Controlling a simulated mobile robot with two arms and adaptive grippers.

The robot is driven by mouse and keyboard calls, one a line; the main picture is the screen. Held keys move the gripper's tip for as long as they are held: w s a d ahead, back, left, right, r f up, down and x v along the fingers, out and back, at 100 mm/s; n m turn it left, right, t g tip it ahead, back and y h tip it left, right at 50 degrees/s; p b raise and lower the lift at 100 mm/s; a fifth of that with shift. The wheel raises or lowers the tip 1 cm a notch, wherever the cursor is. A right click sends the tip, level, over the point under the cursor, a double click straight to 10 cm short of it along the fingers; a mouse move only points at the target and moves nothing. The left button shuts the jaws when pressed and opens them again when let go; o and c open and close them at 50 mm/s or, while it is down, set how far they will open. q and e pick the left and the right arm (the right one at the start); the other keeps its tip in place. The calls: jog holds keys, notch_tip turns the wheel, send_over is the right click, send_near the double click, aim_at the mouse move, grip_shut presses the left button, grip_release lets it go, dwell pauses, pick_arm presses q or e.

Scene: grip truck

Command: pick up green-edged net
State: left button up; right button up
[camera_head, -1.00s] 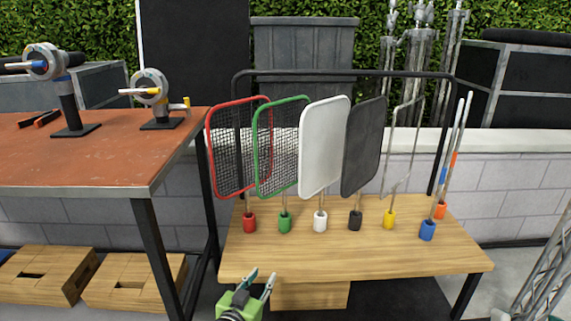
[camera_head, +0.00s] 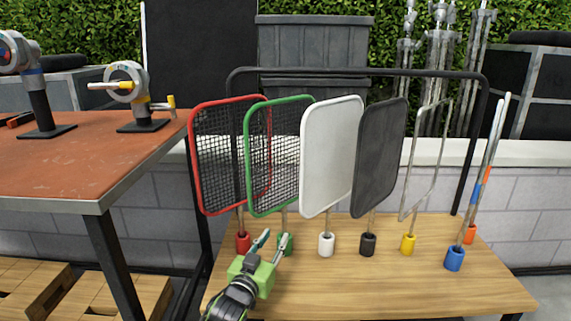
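The green-edged net (camera_head: 275,158) is a rounded frame with dark mesh. It stands upright on a thin stem in a green holder (camera_head: 286,243) on the wooden bench. My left gripper (camera_head: 272,240) shows at the lower middle, with a green body and two thin fingers spread apart. It is open and empty. Its fingertips appear just in front of the green holder and near the red one, below the net's frame. I cannot tell whether they touch anything. My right gripper is not in view.
A red-edged net (camera_head: 219,160) stands close on the left and overlaps the green one. A white panel (camera_head: 331,155) and a black panel (camera_head: 380,158) stand on the right. The wooden bench (camera_head: 400,285) is clear in front. An orange-topped table (camera_head: 90,150) is at left.

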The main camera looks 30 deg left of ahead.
aim_at(284, 224)
pick_arm(q)
jog(key=b+x, duration=0.1)
jog(key=x, duration=0.3)
jog(key=shift+f, duration=0.1)
jog(key=b+x, duration=0.2)
jog(key=x, duration=0.2)
jog(key=shift+w+f+b, duration=0.15)
jog(key=shift+b, duration=0.2)
jog(key=shift+w+a, duration=0.1)
jog(key=shift+w, duration=0.3)
jog(key=shift+r, duration=0.2)
grip_shut()
